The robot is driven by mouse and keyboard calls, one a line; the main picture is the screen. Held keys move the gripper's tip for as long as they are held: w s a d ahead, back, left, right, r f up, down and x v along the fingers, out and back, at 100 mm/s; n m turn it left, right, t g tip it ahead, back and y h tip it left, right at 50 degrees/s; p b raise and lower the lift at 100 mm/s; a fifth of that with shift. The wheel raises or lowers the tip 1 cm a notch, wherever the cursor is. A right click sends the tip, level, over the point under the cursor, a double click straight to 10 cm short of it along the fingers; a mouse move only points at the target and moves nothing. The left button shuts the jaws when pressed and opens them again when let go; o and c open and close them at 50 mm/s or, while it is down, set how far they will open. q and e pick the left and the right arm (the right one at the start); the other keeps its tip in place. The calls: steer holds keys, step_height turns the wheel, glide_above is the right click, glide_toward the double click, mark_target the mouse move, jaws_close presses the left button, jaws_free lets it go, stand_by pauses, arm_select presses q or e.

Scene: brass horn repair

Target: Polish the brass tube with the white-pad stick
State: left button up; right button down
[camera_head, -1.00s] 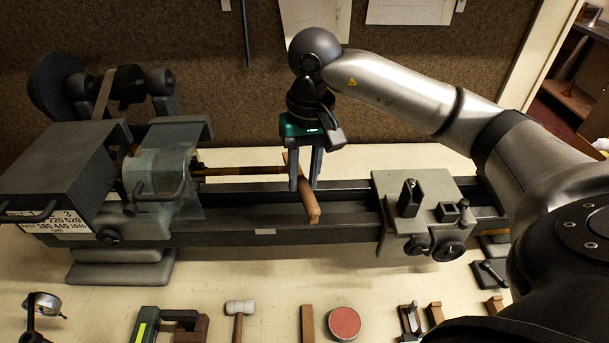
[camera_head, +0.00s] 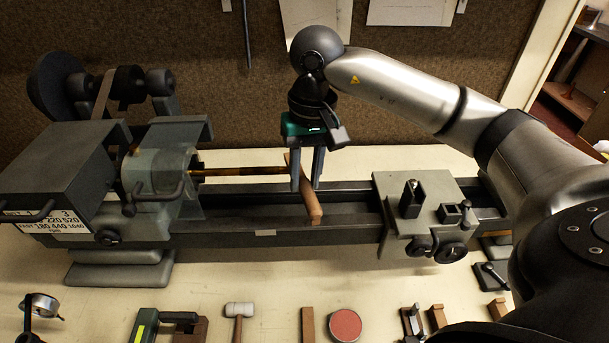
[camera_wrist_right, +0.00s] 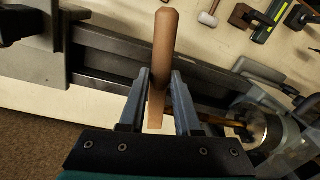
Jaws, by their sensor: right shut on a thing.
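The brass tube (camera_head: 240,172) sticks out level to the right from the lathe's clear guard, over the bed. Its dark golden length also shows in the right wrist view (camera_wrist_right: 218,120). My right gripper (camera_head: 307,187) is shut on the brown wooden stick (camera_head: 313,208), pointing down over the bed. The stick lies crosswise to the tube, at its free right end. In the right wrist view the stick (camera_wrist_right: 165,48) passes between the fingers. I cannot make out the white pad clearly, or whether it touches the tube. My left gripper is not in view.
The lathe headstock (camera_head: 60,165) is at the left and the grey carriage (camera_head: 425,215) at the right. A mallet (camera_head: 239,310), a wooden strip (camera_head: 307,324), a round red tin (camera_head: 345,324) and other tools lie along the front. Bare bench separates them from the lathe.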

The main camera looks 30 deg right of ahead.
steer(key=shift+w+a, duration=0.1)
steer(key=shift+a, duration=0.05)
steer(key=shift+r, duration=0.1)
steer(key=shift+s+a+r+p, duration=0.35)
steer(key=shift+s+a+r, duration=0.15)
steer(key=shift+s+r, duration=0.3)
steer(key=shift+s+a+r+p, duration=0.35)
steer(key=shift+s+a+r, duration=0.25)
steer(key=shift+s, duration=0.3)
steer(key=shift+d, duration=0.1)
